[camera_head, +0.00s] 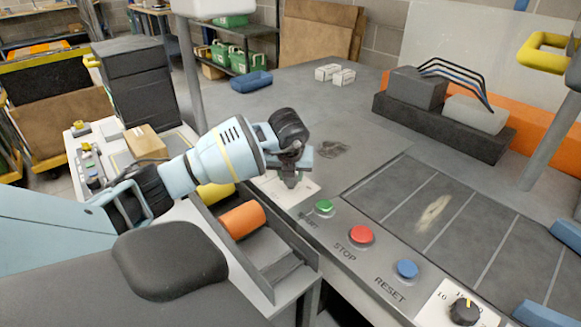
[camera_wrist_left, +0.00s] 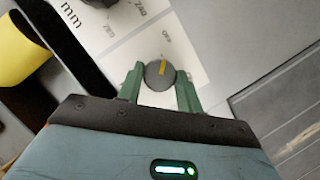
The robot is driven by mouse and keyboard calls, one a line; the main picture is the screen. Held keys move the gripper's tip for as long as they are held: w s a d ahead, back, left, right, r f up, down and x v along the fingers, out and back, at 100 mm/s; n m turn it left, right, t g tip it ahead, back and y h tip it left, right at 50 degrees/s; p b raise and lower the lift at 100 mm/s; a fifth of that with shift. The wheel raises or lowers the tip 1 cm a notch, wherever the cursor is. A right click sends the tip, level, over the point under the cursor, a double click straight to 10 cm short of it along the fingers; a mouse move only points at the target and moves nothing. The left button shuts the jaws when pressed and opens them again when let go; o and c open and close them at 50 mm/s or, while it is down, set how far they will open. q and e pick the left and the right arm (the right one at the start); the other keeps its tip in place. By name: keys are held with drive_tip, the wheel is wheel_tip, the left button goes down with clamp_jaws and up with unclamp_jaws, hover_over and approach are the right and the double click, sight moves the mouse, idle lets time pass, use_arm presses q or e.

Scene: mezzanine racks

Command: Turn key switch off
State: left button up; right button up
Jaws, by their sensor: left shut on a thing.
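The key switch (camera_wrist_left: 152,76) is a round dark grey knob with a yellow bar on a white plate in the left wrist view. A small printed label, hard to read, sits just above it, and the bar points roughly toward it. My left gripper (camera_wrist_left: 159,90) has its green fingers shut on opposite sides of the knob. In the head view my left gripper (camera_head: 291,182) points down at the white plate (camera_head: 272,190) at the panel's left end. The knob is hidden there behind the gripper. My right gripper is not in view.
Green (camera_head: 324,207), red (camera_head: 361,235) and blue (camera_head: 407,269) buttons run along the panel edge beside the gripper. A black dial (camera_head: 464,311) is at the lower right. An orange roller (camera_head: 242,219) lies below my left arm. The grey tabletop behind is mostly clear.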

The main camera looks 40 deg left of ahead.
use_arm(q)
drive_tip(key=o, duration=1)
drive_tip(key=v, duration=0.7)
drive_tip(key=shift+r, duration=0.35)
drive_tip(key=shift+s+d+f, duration=0.1)
drive_tip(key=shift+s+d, duration=0.05)
drive_tip(key=shift+s, duration=0.05)
